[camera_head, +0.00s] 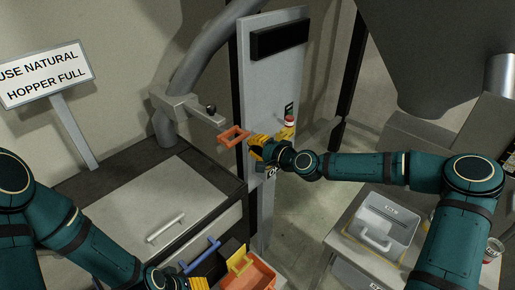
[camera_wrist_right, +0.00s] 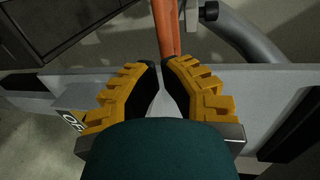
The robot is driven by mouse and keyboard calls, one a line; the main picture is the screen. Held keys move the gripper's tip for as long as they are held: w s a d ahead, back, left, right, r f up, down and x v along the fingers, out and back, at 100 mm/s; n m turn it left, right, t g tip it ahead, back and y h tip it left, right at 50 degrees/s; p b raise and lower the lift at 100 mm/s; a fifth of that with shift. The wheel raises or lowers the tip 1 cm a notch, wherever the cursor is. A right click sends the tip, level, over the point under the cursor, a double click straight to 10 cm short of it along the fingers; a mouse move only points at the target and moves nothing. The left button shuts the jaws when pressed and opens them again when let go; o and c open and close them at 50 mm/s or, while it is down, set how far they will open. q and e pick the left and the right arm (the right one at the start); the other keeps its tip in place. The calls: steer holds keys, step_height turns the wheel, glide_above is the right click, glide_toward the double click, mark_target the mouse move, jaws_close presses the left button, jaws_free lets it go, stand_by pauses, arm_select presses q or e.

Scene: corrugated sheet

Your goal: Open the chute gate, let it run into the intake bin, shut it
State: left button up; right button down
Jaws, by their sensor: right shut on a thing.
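Which part is the chute gate I cannot tell for sure. An orange open bin (camera_head: 262,276) shows at the bottom edge, partly cut off. My left gripper (camera_head: 198,283) is low beside it, mostly out of frame, so its fingers cannot be judged.
A grey cabinet (camera_head: 135,203) with white and blue handles stands at left. A grey bracket with a black knob (camera_head: 210,109) juts out above the orange handle. A red button (camera_head: 289,121) is right of the gripper.

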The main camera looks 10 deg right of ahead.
steer(key=v, duration=1)
steer(key=s+a+f+n+g+b, duration=0.1)
steer(key=s+a+f+n+g, duration=0.15)
steer(key=s+a+f, duration=0.4)
steer(key=s+a+f+n+g+b, duration=0.2)
steer(key=s+a+f+g, duration=0.15)
steer(key=a+f, duration=0.6)
steer(key=s+d+f+n+g+h+b, duration=0.1)
steer(key=s+d+f+n+g+h, duration=0.1)
steer(key=s+f, duration=0.4)
steer(key=s+d+f+n+g+h+b, duration=0.1)
steer(key=s+d+f+n+g+h, duration=0.2)
steer(key=f, duration=0.6)
steer(key=s+d, duration=0.1)
steer(key=s, duration=0.1)
steer(key=shift+s+f, duration=0.25)
steer(key=shift+s, duration=0.15)
steer(key=shift+s+d, duration=0.1)
steer(key=shift+d, duration=0.05)
